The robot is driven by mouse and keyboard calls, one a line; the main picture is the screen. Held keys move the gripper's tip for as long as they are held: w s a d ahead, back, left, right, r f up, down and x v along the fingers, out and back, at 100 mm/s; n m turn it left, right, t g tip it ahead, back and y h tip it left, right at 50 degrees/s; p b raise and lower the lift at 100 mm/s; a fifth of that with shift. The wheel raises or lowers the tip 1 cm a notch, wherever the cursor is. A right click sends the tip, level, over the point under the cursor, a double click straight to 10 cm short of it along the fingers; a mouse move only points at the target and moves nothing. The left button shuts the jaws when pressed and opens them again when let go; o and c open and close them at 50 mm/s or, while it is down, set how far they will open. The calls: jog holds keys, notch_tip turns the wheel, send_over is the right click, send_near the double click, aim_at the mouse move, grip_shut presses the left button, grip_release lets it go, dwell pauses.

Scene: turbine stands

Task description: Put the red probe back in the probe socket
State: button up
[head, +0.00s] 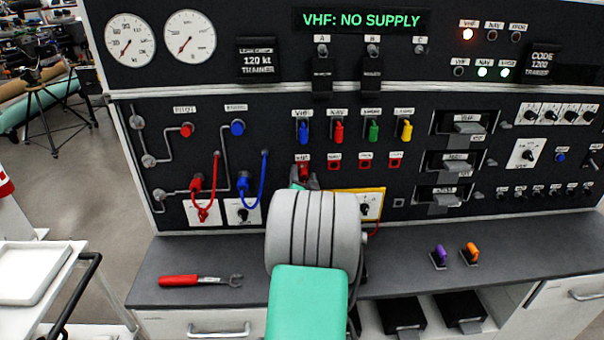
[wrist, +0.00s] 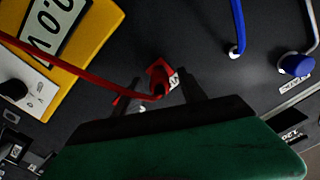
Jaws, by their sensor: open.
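The red probe (wrist: 158,80) is at the black panel, between the two dark fingers of my gripper (wrist: 160,95) in the wrist view. The fingers are apart, with a gap visible beside the probe. In the head view the probe (head: 304,170) shows just above my gripper (head: 305,183), at the leftmost of a row of labelled red points. Whether its tip is seated there is hidden. Its red lead (wrist: 80,72) runs to the yellow meter (wrist: 72,35). A small square fitting (head: 398,202) right of the meter may be the probe socket; I cannot tell.
My arm hides part of the panel and meter (head: 372,204). Red and blue hoses (head: 265,180) hang to the left. Coloured plugs (head: 338,130) sit above.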

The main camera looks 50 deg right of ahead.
jog(key=shift+b, duration=0.4)
dwell(0.3)
jog(key=shift+c, duration=0.4)
grip_shut()
dwell(0.8)
